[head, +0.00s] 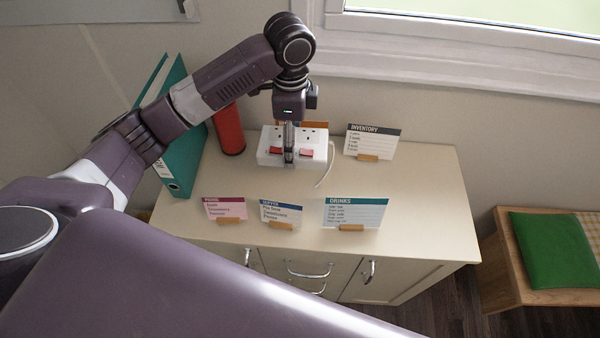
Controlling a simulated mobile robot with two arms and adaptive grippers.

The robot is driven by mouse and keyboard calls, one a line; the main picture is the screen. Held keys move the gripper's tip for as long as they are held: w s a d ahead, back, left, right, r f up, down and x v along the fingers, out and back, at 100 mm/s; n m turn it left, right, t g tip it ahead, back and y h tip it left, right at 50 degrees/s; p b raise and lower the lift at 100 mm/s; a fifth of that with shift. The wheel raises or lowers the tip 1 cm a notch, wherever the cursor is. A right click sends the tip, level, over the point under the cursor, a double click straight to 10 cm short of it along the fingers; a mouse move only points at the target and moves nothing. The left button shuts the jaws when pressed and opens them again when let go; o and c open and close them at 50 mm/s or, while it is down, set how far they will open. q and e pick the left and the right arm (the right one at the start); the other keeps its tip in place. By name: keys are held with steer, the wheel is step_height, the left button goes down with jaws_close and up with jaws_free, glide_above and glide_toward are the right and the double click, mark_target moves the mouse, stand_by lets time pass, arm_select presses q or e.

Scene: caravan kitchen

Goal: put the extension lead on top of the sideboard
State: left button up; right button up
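The white extension lead (268,151), with sockets and red switches, is over the back middle of the sideboard (420,205). Its white cable hangs at its right end and reaches down to the sideboard top. My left gripper (289,150) points straight down at the lead's middle, with a finger across its near face; the far finger is hidden. It appears shut on the lead. I cannot tell whether the lead's underside touches the top. My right gripper is not in view.
Teal binders (183,150) and a red cylinder (229,130) stand left of the lead. Standing cards are the inventory (373,140), pink (225,208), blue-topped (281,213) and drinks (356,212) ones. The sideboard's right end is clear. A bench with a green cushion (552,250) is at right.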

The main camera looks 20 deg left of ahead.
arm_select(q)
steer(key=f, duration=0.6)
steer(key=f+p, duration=0.1)
steer(key=f, duration=0.2)
steer(key=shift+w+f, duration=0.35)
steer(key=shift+w, duration=0.05)
steer(key=shift+s+f, duration=0.1)
steer(key=shift+f, duration=0.5)
steer(key=shift+f+p, duration=0.4)
steer(key=shift+f, duration=1.65)
steer(key=o, duration=1.6)
steer(key=shift+f, duration=0.15)
steer(key=shift+o, duration=0.2)
step_height(320, 180, up, 12)
steer(key=shift+r+b, duration=0.2)
steer(key=shift+b, duration=0.6)
steer(key=shift+f, duration=0.15)
